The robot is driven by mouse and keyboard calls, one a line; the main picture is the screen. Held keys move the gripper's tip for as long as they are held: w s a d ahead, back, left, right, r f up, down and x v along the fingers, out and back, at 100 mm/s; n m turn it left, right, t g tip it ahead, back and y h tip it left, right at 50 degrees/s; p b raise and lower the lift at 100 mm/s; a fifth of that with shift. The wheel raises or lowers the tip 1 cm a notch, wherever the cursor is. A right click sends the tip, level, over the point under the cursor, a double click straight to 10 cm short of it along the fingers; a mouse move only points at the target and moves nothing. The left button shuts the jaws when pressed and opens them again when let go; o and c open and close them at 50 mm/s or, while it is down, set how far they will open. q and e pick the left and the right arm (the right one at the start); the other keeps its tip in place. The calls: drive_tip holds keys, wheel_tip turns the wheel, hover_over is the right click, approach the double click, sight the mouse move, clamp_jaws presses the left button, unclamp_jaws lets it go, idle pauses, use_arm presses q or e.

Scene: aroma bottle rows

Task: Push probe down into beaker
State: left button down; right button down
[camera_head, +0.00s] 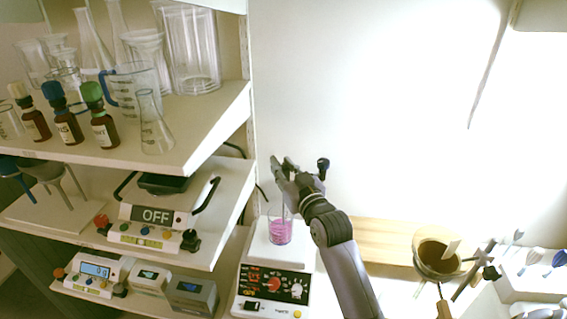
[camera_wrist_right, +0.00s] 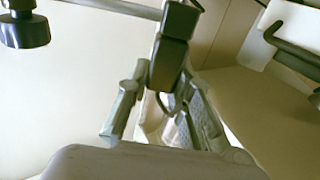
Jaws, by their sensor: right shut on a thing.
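The beaker (camera_head: 279,232) is clear glass with pink liquid and stands on the white plate of a stirrer hotplate (camera_head: 272,283). My right gripper (camera_head: 284,172) is above the beaker, beside a black-knobbed clamp (camera_head: 323,166). In the right wrist view, my gripper (camera_wrist_right: 165,112) is shut around a pale piece, apparently the probe, below the black clamp block (camera_wrist_right: 171,50). The probe's lower end is too thin and blurred to place relative to the liquid. My left gripper is not in view.
Shelves at left hold glassware, brown bottles (camera_head: 104,131) and a balance (camera_head: 150,220), close to the hotplate. The wall behind is clear.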

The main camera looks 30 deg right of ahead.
drive_tip(key=shift+f, duration=0.3)
drive_tip(key=c, duration=1.5)
unclamp_jaws()
drive_tip(key=shift+o, duration=0.5)
drive_tip(key=shift+r, duration=0.1)
drive_tip(key=shift+s, duration=0.1)
drive_tip(key=s, duration=1.1)
drive_tip(key=shift+s+a, duration=0.3)
drive_tip(key=shift+s, duration=0.1)
